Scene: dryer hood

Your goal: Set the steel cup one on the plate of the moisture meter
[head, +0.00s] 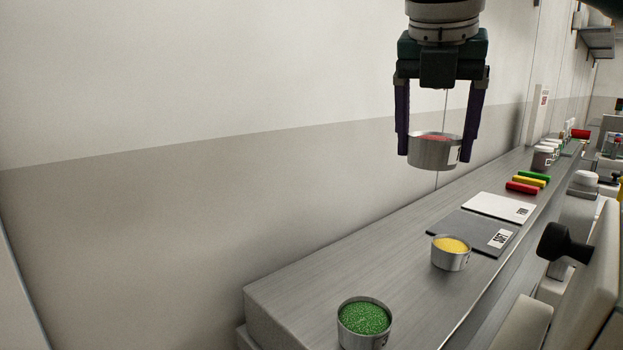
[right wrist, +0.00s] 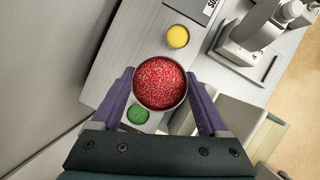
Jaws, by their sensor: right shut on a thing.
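My right gripper (head: 437,145) is shut on a steel cup (head: 432,155) filled with red granules, its two purple fingers on either side. It holds the cup upright in the air, clear of the counter. The label on the cup is too small to read. In the right wrist view the red granules (right wrist: 160,83) show from above, between the fingers. A pale device (right wrist: 254,38) with a flat base stands at the upper right of that view; I cannot tell if it is the moisture meter. My left gripper is not in view.
On the grey counter (head: 330,270) stand a steel cup of green granules (head: 364,322) and one of yellow (head: 450,253). A dark grey mat (head: 465,232) and a white mat (head: 497,206) lie behind. Colored sticks (head: 527,182) lie farther back.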

